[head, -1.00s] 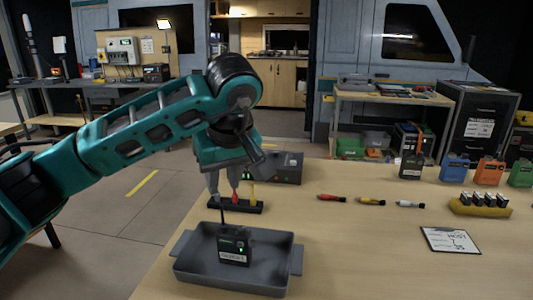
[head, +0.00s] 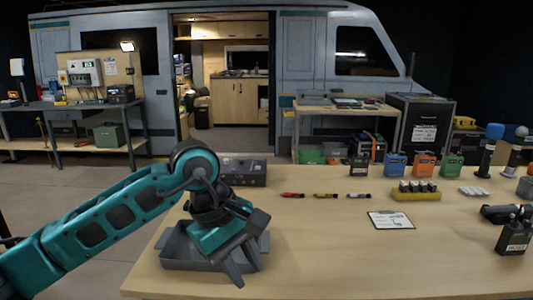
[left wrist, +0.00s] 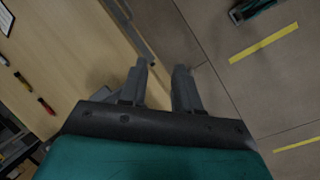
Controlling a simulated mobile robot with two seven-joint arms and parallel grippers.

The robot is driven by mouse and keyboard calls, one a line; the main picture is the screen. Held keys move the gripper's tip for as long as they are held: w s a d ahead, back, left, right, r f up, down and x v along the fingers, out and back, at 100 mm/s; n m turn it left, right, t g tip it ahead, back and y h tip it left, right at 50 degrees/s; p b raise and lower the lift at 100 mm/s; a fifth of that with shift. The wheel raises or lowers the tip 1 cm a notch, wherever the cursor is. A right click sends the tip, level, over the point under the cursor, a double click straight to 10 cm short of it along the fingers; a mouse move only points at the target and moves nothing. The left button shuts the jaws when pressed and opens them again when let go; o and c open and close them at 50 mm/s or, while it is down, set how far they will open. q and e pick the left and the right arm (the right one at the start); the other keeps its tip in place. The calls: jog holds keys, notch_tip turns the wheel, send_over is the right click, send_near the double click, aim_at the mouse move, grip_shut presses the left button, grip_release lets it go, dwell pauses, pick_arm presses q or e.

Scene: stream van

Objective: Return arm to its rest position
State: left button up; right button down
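My left arm (head: 110,220) comes in from the left, teal and black. Its gripper (head: 247,275) is over the near right part of the grey tray (head: 178,266), with its fingers pointing down towards the viewer. In the left wrist view the gripper's two grey fingers (left wrist: 160,68) stand apart with nothing between them, above the table edge and floor. The arm and gripper hide much of the tray's inside, and no radio shows in it. My right gripper is not in view.
The wooden table (head: 320,255) is bare in front, right of the tray. Red, yellow and white markers (head: 325,195), a clipboard (head: 391,220), a yellow battery holder (head: 415,193) and a black radio (head: 513,238) lie or stand farther right. A grey box (head: 243,172) stands behind the arm.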

pick_arm(q)
jog(key=s+d+r+n+g+h+p, duration=0.1)
jog(key=s+d+r+n+g+h, duration=0.3)
jog(key=s+d+n+h, duration=0.8)
jog(key=w+a+f+n+t+y+p, duration=0.1)
jog(key=w+a+f+n+t+y, duration=0.15)
jog(key=a+n+t, duration=0.6)
jog(key=w+a+f+n+t+y, duration=0.1)
jog(key=w+f+n+t, duration=0.4)
jog(key=n, duration=0.9)
jog(key=w+a+f+n+t+y+p, duration=0.1)
jog(key=w+a+n+t, duration=0.3)
jog(key=n+t, duration=0.6)
jog(key=s+a+f+n+g+y, duration=0.4)
jog(key=s+a+f+n, duration=0.2)
jog(key=f, duration=0.4)
jog(key=s+a+f+n+g+y, duration=0.5)
jog(key=s+f+n, duration=0.3)
jog(key=f+n, duration=0.2)
jog(key=shift+s+a+f+n, duration=0.2)
jog(key=shift+a+n, duration=0.25)
jog(key=shift+a, duration=0.25)
